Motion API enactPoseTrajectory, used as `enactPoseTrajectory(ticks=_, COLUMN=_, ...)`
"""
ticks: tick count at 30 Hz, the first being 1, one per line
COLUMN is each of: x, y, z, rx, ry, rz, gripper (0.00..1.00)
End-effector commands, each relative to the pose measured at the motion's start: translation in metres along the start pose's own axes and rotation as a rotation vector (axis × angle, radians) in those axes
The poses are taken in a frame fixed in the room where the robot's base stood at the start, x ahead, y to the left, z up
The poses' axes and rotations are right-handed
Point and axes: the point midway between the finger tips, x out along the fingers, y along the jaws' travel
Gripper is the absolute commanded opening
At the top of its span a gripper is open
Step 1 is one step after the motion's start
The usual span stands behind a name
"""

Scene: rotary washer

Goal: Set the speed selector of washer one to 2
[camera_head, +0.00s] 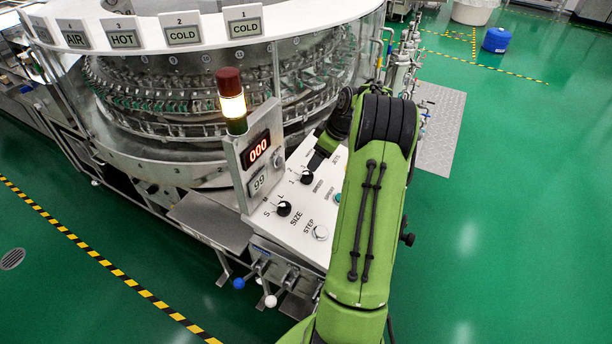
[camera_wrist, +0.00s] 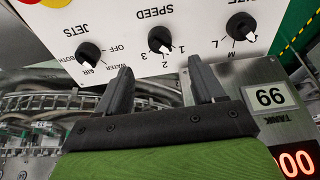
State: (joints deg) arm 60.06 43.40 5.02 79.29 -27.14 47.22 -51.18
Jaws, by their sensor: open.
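The speed selector (camera_wrist: 160,39) is a round black knob on the white control panel (camera_wrist: 120,18), seen upside down in the wrist view. Numbers 1, 2 and 3 sit around its lower side; its white mark points toward the 1–2 side, but I cannot tell exactly which number. It also shows in the head view (camera_head: 306,177). My gripper (camera_wrist: 158,69) is open and empty. Its fingertips lie to either side of the knob's line, just short of it in the picture; no contact shows. In the head view my gripper (camera_head: 318,160) is a dark shape partly hidden by my green arm.
The size knob (camera_head: 284,209) and the jets knob (camera_wrist: 89,53) flank the speed selector. A display post (camera_head: 256,150) with red digits and a lamp tower (camera_head: 231,98) stands left of the panel. The round washer (camera_head: 190,110) fills the back; green floor is open at right.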

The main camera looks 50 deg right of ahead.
Motion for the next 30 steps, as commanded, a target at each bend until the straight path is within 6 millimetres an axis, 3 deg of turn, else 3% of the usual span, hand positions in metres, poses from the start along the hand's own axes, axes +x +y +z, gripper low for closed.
enactPoseTrajectory(ticks=3, x=0.035, y=-0.001, z=0.001, rx=0.001, ry=-0.001, rz=-0.004, gripper=0.68)
enactPoseTrajectory(ticks=9, x=0.077, y=-0.001, z=0.001, rx=0.001, ry=-0.001, rz=-0.001, gripper=0.68)
enactPoseTrajectory(ticks=13, x=0.090, y=0.000, z=0.001, rx=0.002, ry=-0.001, rz=0.000, gripper=0.68)
enactPoseTrajectory(ticks=21, x=0.093, y=0.000, z=0.000, rx=0.002, ry=-0.001, rz=0.001, gripper=0.68)
enactPoseTrajectory(ticks=23, x=0.093, y=0.000, z=0.000, rx=0.002, ry=-0.001, rz=0.001, gripper=0.62)
enactPoseTrajectory(ticks=30, x=0.093, y=0.000, z=0.000, rx=0.002, ry=-0.001, rz=0.001, gripper=0.25)
